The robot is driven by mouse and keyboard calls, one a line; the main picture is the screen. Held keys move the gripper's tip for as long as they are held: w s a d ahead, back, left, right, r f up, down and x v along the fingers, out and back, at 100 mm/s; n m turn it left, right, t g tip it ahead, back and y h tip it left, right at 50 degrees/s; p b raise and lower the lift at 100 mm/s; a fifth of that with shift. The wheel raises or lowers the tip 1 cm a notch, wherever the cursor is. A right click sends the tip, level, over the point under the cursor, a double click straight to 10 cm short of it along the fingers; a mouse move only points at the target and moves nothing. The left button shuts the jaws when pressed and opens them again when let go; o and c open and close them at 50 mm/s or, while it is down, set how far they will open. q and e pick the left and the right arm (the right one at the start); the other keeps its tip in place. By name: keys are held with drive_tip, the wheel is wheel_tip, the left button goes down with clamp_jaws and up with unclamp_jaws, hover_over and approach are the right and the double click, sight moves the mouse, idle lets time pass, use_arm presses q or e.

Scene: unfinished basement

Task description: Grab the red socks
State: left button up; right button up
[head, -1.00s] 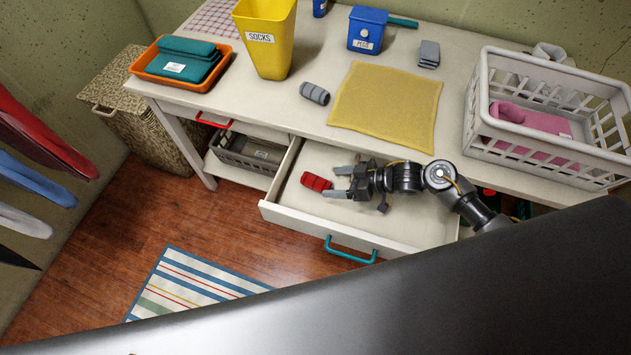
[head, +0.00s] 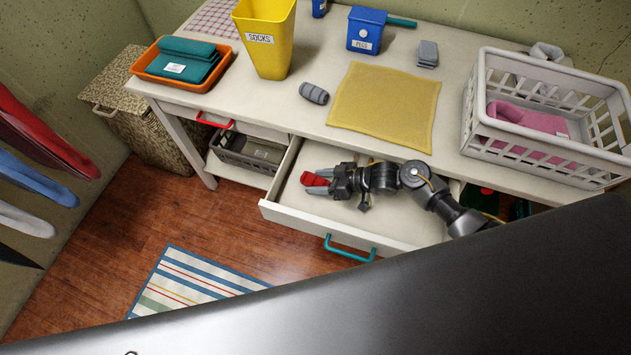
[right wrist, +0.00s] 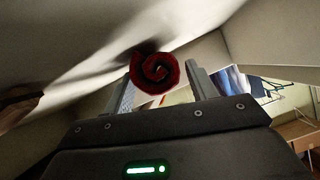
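The red socks (head: 313,179), a rolled bundle, lie in the open white drawer (head: 405,230) under the table. My right gripper (head: 317,181) is down in the drawer at the socks, its fingers on either side of them. In the right wrist view the roll shows end-on as a dark red spiral (right wrist: 155,73) between the two fingers (right wrist: 163,88). A gap shows between the roll and the right finger, so the gripper looks open around the socks. My left gripper is not in view.
On the table are a yellow socks bin (head: 265,55), a grey roll (head: 314,93), a yellow cloth (head: 385,108), a blue box (head: 366,32), an orange tray (head: 145,70) and a white basket (head: 540,158). The drawer has a teal handle (head: 350,250).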

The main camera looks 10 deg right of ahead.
drive_tip(key=c, duration=0.5)
